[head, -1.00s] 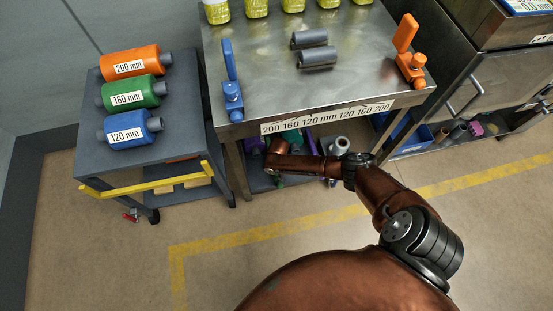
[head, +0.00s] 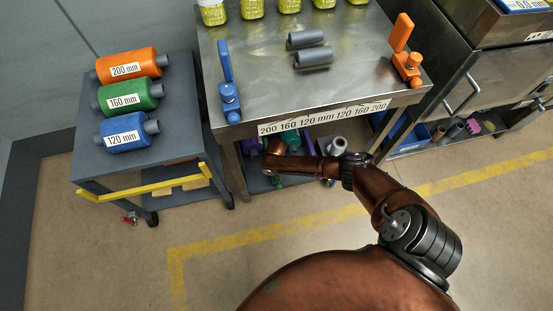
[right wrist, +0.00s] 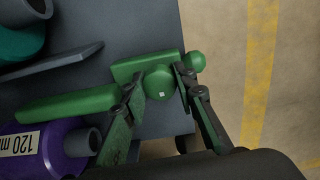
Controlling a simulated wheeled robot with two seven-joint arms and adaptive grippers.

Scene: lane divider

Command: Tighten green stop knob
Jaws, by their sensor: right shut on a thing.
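The green stop (right wrist: 72,103) lies on a dark grey shelf in the right wrist view, with its long flat arm reaching left. Its round green knob (right wrist: 160,83), with a small pale square on its face, sits between the fingers of my right gripper (right wrist: 157,85). The gripper is shut on the knob, one finger on each side. In the head view my right arm reaches under the steel table's front edge, and the gripper itself is hard to make out there. My left gripper is in neither view.
A purple 120 mm roller (right wrist: 65,148) and a teal cylinder (right wrist: 20,42) lie close by on the shelf. The steel table (head: 290,95) above carries a blue stop (head: 229,85), an orange stop (head: 405,60) and grey tubes. A grey cart (head: 185,120) stands left.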

